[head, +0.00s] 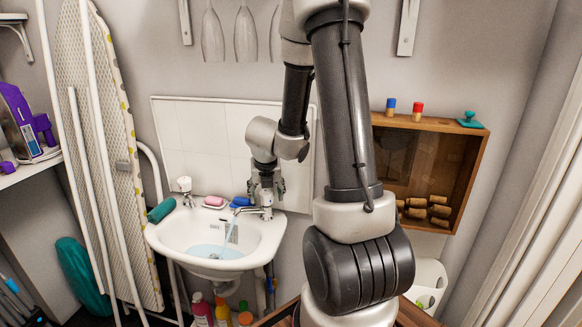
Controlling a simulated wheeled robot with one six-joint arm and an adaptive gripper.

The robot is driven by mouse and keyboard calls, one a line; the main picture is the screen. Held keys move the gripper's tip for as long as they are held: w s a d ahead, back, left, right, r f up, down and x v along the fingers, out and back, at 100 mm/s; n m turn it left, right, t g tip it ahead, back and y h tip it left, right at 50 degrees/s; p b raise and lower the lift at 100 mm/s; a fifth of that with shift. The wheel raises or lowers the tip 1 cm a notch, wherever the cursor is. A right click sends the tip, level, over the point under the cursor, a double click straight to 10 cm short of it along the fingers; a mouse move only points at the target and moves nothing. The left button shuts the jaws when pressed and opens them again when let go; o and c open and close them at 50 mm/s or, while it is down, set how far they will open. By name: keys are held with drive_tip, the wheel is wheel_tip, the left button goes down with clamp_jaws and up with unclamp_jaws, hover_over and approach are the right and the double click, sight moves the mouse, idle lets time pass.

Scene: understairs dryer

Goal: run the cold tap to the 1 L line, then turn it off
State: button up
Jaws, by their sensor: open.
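The white basin (165,238) is on the wall, with pale blue water (210,251) in its bottom. A chrome tap (262,210) stands at its right rear, and a thin stream (230,229) falls from its spout. I cannot read a hot or cold mark on it. A second tap (185,187) stands at the left rear, with no stream visible. Small dark markings show on the basin's inner back wall; the 1 L line is too small to make out. My gripper (266,193) is open, pointing down over the right tap's top; its fingers hide the handle, so contact is unclear.
An ironing board (120,150) leans at left. A wooden cabinet (474,160) hangs at right. Several bottles (222,312) stand below.

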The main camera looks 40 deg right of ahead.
drive_tip(key=shift+a+m, duration=0.1)
drive_tip(key=shift+m, duration=0.2)
drive_tip(key=m, duration=0.1)
drive_tip(key=m+h, duration=0.1)
drive_tip(key=m, duration=0.1)
drive_tip(key=shift+w+a+m+g, duration=0.1)
drive_tip(key=shift+w+m+g, duration=0.05)
drive_tip(key=shift+m+g, duration=0.2)
drive_tip(key=m+g+h, duration=0.1)
drive_tip(key=m, duration=0.3)
drive_tip(key=shift+w+g, duration=0.1)
drive_tip(key=shift+g, duration=0.25)
wheel_tip(320, 180, up, 8)
drive_tip(key=s+a+f+m, duration=0.1)
drive_tip(key=s+a+m, duration=0.1)
drive_tip(key=a, duration=0.1)
drive_tip(key=s+a+r+m+t+y, duration=0.1)
drive_tip(key=s+r+m+y, duration=0.1)
drive_tip(key=s+r+m, duration=0.4)
drive_tip(key=s+a+r+m+t+y, duration=0.1)
drive_tip(key=s+r+m, duration=0.6)
drive_tip(key=s+m, duration=0.7)
drive_tip(key=shift+s+r+y, duration=0.2)
drive_tip(key=shift+r+y, duration=0.1)
drive_tip(key=shift+y, duration=0.1)
idle(1.7)
